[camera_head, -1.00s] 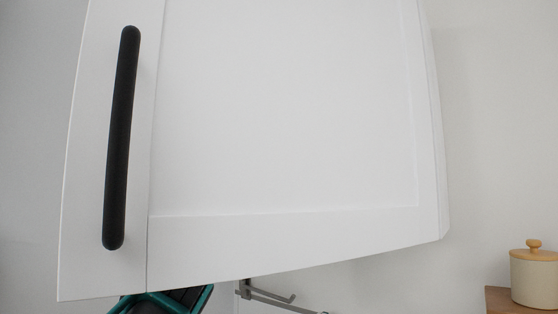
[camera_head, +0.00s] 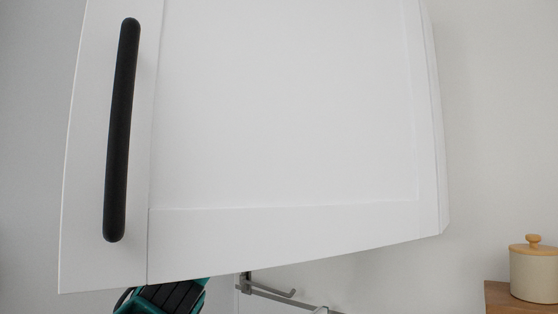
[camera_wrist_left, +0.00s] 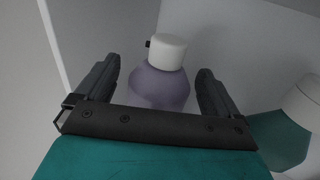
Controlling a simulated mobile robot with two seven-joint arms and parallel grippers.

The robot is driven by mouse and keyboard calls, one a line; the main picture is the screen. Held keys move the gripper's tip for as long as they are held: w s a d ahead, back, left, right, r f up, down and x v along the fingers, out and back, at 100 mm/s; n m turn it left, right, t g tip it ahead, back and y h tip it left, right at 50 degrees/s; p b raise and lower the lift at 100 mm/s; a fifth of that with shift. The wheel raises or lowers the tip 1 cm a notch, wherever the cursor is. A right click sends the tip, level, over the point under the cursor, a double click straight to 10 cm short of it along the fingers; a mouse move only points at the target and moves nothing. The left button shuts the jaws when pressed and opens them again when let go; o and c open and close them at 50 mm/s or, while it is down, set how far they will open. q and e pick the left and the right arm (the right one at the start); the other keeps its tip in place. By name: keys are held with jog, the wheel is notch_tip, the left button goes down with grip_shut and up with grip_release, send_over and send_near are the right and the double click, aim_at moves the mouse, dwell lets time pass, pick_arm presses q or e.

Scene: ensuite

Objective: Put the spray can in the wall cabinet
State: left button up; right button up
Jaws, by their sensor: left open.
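The spray can (camera_wrist_left: 160,88), lilac with a white cap, shows in the left wrist view. It stands between the two dark fingers of my left gripper (camera_wrist_left: 158,70). The fingers are apart, with a gap visible beside the can's cap. The can's lower part is hidden by the gripper body. A long black upright handle (camera_head: 121,130) is on the door's left side. A teal and black part of my arm shows just below the cabinet. My right gripper is not in view.
A cream jar with a wooden lid (camera_head: 534,272) stands on a wooden surface (camera_head: 500,298) at the lower right. The wall right of the cabinet is bare.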

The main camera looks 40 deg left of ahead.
pick_arm(q)
jog(key=b+v, duration=0.2)
jog(key=v, duration=1)
jog(key=shift+r+b, duration=0.15)
jog(key=shift+b, duration=0.15)
